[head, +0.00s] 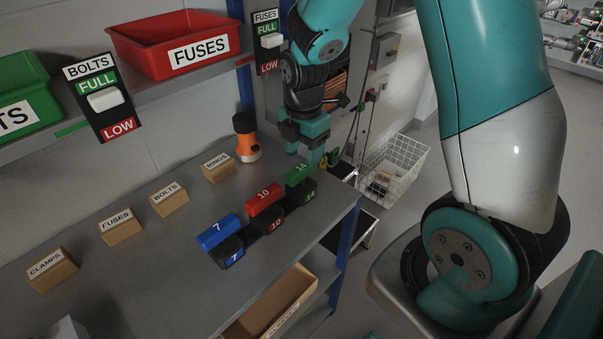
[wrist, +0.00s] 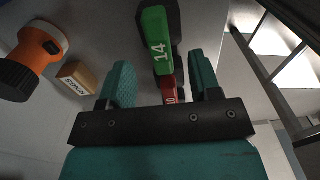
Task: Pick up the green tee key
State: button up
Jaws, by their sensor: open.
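The green tee key (head: 299,174), marked 14, sits in its dark stand (head: 302,193) at the right end of a row on the bench. It also shows in the wrist view (wrist: 158,42), ahead of my fingers and roughly between their lines. My gripper (head: 311,157) is open and empty, just above and behind the green key in the head view. In the wrist view my two teal fingers (wrist: 160,82) stand apart, with nothing between the tips that I can see as held. The key's lower part is hidden in its stand.
A red key (head: 265,198) marked 10 and a blue key (head: 218,232) marked 7 stand left of the green one. An orange and black tool (head: 246,140) stands behind. Small labelled blocks, including RINGS (head: 218,167), line the back. A wire basket (head: 396,165) is beyond the bench edge.

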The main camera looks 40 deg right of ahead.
aim_at(301, 167)
jog(key=shift+a+f, duration=0.2)
jog(key=shift+f, duration=1.1)
jog(key=shift+a+f, duration=0.15)
jog(key=shift+f, duration=1.15)
jog(key=shift+f, duration=0.25)
grip_shut()
jog(key=shift+r, duration=0.15)
